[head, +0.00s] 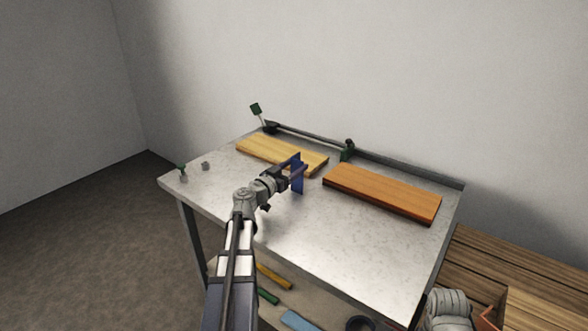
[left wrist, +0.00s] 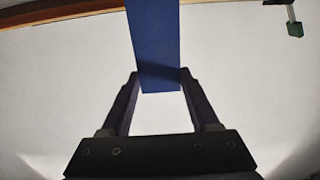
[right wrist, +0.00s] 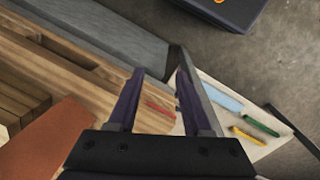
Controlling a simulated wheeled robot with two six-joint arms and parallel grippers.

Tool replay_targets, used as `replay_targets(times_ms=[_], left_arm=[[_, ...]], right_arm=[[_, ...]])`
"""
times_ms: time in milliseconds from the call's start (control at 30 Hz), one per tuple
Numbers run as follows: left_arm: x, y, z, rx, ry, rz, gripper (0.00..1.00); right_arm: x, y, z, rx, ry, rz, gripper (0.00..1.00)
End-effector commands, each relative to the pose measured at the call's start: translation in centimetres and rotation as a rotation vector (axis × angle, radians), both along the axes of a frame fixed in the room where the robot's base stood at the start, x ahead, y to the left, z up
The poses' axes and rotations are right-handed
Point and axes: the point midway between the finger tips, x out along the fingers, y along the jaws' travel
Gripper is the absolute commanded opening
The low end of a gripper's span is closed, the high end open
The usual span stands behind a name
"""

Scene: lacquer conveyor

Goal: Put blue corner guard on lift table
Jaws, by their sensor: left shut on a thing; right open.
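The blue corner guard (head: 297,177) is upright in my left gripper (head: 291,176), over the middle of the grey table (head: 275,219). In the left wrist view the blue guard (left wrist: 155,45) sits between the two fingers (left wrist: 158,80), which are shut on it. I cannot tell whether its lower end touches the table top. My right gripper (right wrist: 158,78) is open and empty in the right wrist view, above wooden slats and beside the table's lower shelf. Which table is the lift table is not marked.
A light board (head: 270,151) and an orange-brown board (head: 385,190) lie along the table's back. A small grey piece (head: 205,166) is at the left. Slatted wood (head: 490,262) stands at the right. The table's front is clear.

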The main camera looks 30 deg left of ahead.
Motion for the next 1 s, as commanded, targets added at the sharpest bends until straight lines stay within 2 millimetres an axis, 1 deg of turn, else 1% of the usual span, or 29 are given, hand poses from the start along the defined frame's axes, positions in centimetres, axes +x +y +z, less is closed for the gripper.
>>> replay_targets(times_ms=[67, 100, 300, 333, 567, 667, 767, 1000], left_arm=[[0.0, 0.0, -0.4, 0.0, 0.0, 0.0, 0.0], [0.0, 0.0, -0.2, 0.0, 0.0, 0.0, 0.66], [0.0, 0.0, -0.2, 0.0, 0.0, 0.0, 0.88], [0.0, 0.0, -0.2, 0.0, 0.0, 0.0, 0.91], [0.0, 0.0, -0.2, 0.0, 0.0, 0.0, 0.91], [0.0, 0.0, 0.3, 0.0, 0.0, 0.0, 0.91], [-1.6, 0.0, 0.1, 0.0, 0.0, 0.002, 0.91], [-6.7, 0.4, 0.1, 0.0, 0.0, 0.003, 0.91]], right_arm=[[0.0, 0.0, -0.4, 0.0, 0.0, 0.0, 0.5], [0.0, 0.0, -0.2, 0.0, 0.0, 0.0, 0.5], [0.0, 0.0, -0.2, 0.0, 0.0, 0.0, 0.5], [0.0, 0.0, -0.2, 0.0, 0.0, 0.0, 0.5], [0.0, 0.0, -0.2, 0.0, 0.0, 0.0, 0.5], [0.0, 0.0, 0.3, 0.0, 0.0, 0.0, 0.5], [0.0, 0.0, 0.1, 0.0, 0.0, 0.0, 0.5], [0.0, 0.0, 0.1, 0.0, 0.0, 0.0, 0.5]])
